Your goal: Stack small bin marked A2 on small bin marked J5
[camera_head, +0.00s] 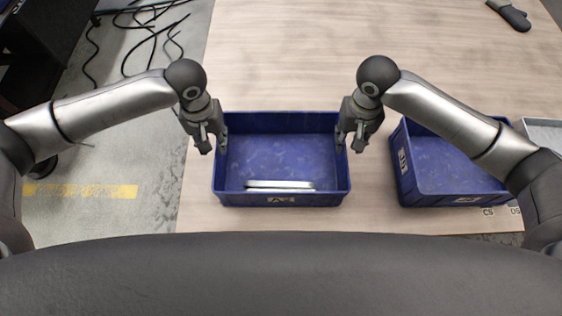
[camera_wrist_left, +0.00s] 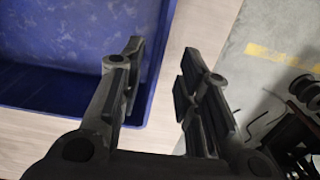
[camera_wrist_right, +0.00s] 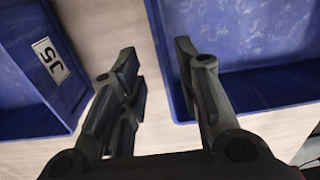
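The blue bin (camera_head: 283,200) in the middle of the table bears a small front label that looks like A2. A pale metal piece (camera_head: 280,185) lies inside it. The blue bin marked J5 (camera_head: 450,170) stands to its right; its J5 label (camera_wrist_right: 48,60) shows in the right wrist view. My left gripper (camera_head: 212,142) is open at the middle bin's left wall, with one finger on the bin side (camera_wrist_left: 132,62) and one outside. My right gripper (camera_head: 347,140) is open at the right wall (camera_wrist_right: 158,50), likewise with a finger to each side. Whether the fingers touch the walls is unclear.
A grey container (camera_head: 545,132) stands at the right edge, partly cut off. A dark object (camera_head: 510,14) lies at the far right of the wooden table (camera_head: 290,55). Cables (camera_head: 150,30) lie on the floor at left.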

